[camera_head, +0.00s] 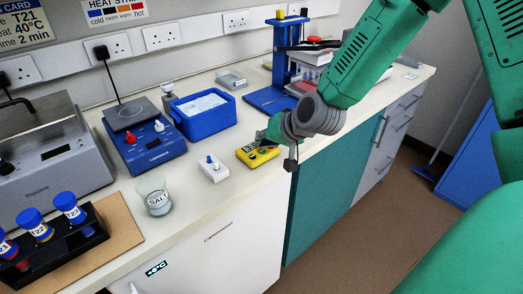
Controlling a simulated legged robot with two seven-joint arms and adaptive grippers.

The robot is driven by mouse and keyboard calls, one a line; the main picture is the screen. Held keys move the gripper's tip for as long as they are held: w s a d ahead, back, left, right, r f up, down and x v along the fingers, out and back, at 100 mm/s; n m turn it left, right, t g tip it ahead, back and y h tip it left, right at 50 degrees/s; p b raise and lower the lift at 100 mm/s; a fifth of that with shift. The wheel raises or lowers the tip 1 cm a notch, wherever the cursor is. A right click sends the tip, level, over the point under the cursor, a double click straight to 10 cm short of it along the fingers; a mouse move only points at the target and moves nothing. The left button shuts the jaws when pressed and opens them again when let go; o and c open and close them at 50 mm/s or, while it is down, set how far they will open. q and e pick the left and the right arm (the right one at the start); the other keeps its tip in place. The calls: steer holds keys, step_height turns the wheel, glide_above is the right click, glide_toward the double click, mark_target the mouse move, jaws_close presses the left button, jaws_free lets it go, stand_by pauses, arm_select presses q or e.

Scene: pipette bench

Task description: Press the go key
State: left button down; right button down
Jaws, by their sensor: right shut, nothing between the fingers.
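A yellow timer (249,157) with a small dark display lies on the bench near its front edge, in the middle of the head view. My right gripper (267,139) reaches in from the upper right and is shut and empty. Its tips are right over the far right part of the timer and hide some of its face. I cannot tell whether they touch it. The go key cannot be made out at this size. My left gripper is not in view.
A blue ice tub (207,124), a blue hotplate (150,152) and a salt beaker (155,199) stand farther left. A blue pipette stand (268,100) is behind. The bench's front edge runs close by the timer.

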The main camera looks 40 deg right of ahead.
mark_target(263, 151)
steer(key=shift+f, duration=0.3)
steer(key=shift+f, duration=0.2)
stand_by(0.4)
steer(key=shift+r+p, duration=0.45)
steer(key=shift+r, duration=0.25)
step_height(263, 151, up, 6)
steer(key=p, duration=0.5)
steer(key=shift+p, duration=0.3)
stand_by(0.5)
